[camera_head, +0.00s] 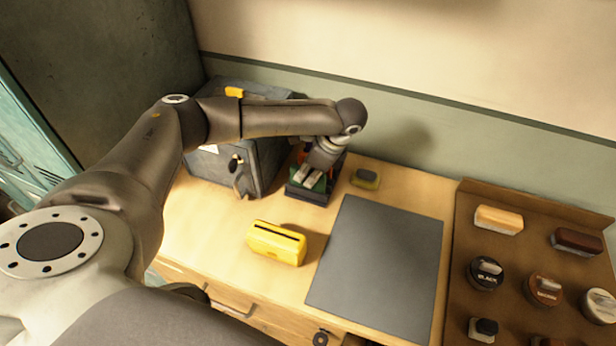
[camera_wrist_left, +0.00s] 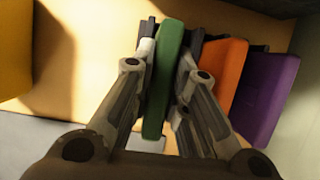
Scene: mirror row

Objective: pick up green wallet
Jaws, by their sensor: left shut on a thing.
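The green wallet (camera_head: 321,184) is at a dark holder (camera_head: 309,195) near the wall, mostly covered by my gripper. In the left wrist view the green wallet (camera_wrist_left: 167,75) stands on edge between my fingers. My left gripper (camera_head: 314,176) reaches down over the holder and is shut on the wallet; its fingers also show in the wrist view (camera_wrist_left: 163,92). An orange wallet (camera_wrist_left: 227,73) and a purple wallet (camera_wrist_left: 267,95) stand to the right of it, apart from the fingers. I cannot tell whether the green wallet is clear of the holder. My right gripper is out of view.
A dark grey box with a handle (camera_head: 238,172) stands left of the holder. A yellow slotted box (camera_head: 276,243) sits in front. A grey mat (camera_head: 380,265) is bare. A brown tray (camera_head: 462,245) holds tins and brushes.

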